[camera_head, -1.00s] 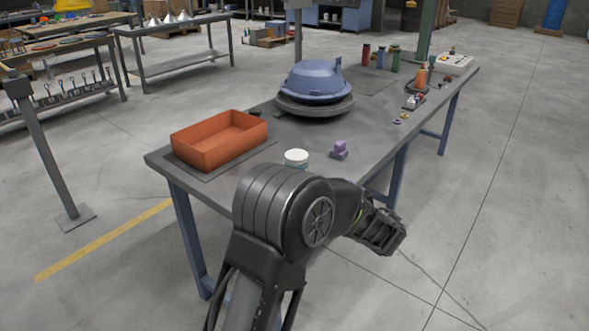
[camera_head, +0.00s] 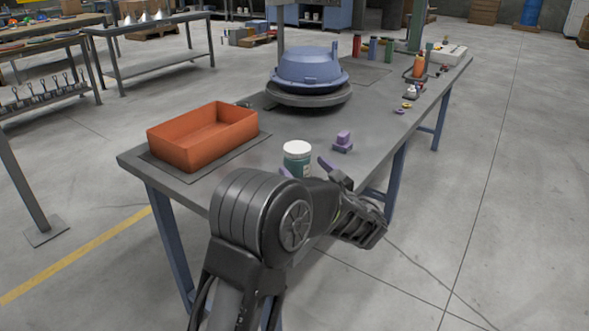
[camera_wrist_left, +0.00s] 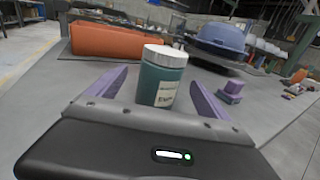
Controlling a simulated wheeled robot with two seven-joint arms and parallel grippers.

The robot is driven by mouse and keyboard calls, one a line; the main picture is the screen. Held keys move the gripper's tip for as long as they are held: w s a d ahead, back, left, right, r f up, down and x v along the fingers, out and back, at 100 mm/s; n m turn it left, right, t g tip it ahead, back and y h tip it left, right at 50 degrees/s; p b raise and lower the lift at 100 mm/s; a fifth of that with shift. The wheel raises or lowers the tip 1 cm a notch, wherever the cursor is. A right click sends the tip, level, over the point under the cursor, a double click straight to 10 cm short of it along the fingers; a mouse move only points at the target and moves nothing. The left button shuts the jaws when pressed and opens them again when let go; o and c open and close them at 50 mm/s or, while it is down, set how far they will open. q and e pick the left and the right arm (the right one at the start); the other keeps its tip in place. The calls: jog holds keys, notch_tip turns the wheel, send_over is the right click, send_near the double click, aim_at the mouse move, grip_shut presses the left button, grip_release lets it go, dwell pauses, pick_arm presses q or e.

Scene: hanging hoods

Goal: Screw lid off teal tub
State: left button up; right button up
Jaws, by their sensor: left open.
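The teal tub (camera_head: 297,165) stands upright on the near edge of the grey workbench, with its white lid (camera_head: 297,147) on. In the left wrist view the teal tub (camera_wrist_left: 158,86) has a pale label, and the white lid (camera_wrist_left: 166,55) sits on top. My left gripper (camera_head: 291,168) is open, with one purple finger on each side of the tub. In the left wrist view there are gaps between the left gripper's fingers (camera_wrist_left: 157,80) and the tub. My right gripper is not in view.
An orange bin (camera_head: 203,138) stands left of the tub on the workbench (camera_head: 375,112). A purple block (camera_head: 343,141) sits just right of the tub. A blue hood (camera_head: 309,69) rests on a round grey base behind. Bottles and small parts lie toward the far right end.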

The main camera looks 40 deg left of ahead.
pick_arm(q)
jog(key=shift+r, duration=0.1)
jog(key=shift+x, duration=1.25)
jog(key=shift+x, duration=2.6)
jog(key=shift+w+r, duration=0.1)
jog(key=c, duration=2)
